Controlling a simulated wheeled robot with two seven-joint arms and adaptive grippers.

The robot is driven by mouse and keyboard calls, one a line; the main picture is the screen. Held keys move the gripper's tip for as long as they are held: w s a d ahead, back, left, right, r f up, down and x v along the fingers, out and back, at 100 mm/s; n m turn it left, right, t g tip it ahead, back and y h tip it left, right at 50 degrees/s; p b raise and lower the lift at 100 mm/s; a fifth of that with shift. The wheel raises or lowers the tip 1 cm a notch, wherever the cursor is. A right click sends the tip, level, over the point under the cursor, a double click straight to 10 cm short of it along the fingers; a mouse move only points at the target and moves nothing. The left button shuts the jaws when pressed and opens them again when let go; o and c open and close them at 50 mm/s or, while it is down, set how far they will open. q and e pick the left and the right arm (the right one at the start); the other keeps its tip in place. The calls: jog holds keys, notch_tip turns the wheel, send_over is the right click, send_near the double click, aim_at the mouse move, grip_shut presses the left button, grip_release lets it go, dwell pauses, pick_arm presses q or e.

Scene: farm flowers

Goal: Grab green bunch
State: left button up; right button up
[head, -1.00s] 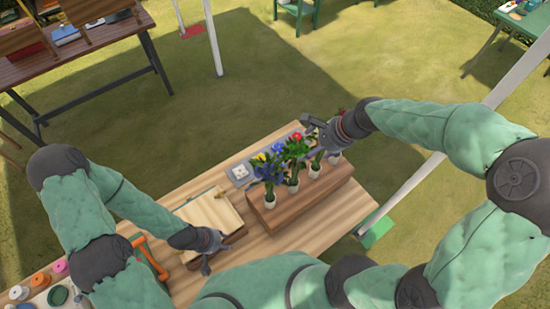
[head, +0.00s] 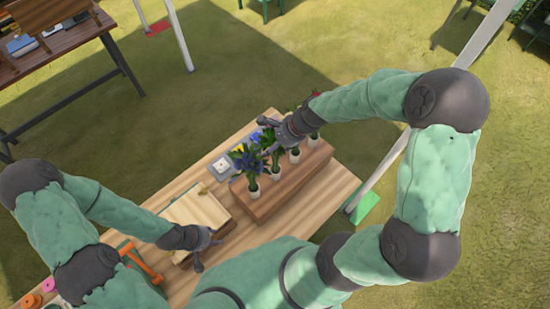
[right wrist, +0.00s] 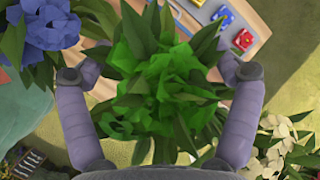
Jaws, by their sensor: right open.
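The green bunch (right wrist: 155,85) fills the middle of the right wrist view, between the two open fingers of my right gripper (right wrist: 162,75). The fingers stand apart on either side of it, with no clear grip on it. In the head view my right gripper (head: 268,128) is over the row of bunches and hides part of them. My left gripper (head: 207,247) has its fingers spread, empty, by the wooden board at the table's front.
A blue bunch (head: 248,164) stands in a white pot at the left end of the wooden box (head: 285,185); it also shows in the right wrist view (right wrist: 45,25). Pale flowers (right wrist: 280,140) are at the right wrist view's lower right. A wooden board (head: 197,212) lies left of the box.

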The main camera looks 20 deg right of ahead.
jog(key=c, duration=1.6)
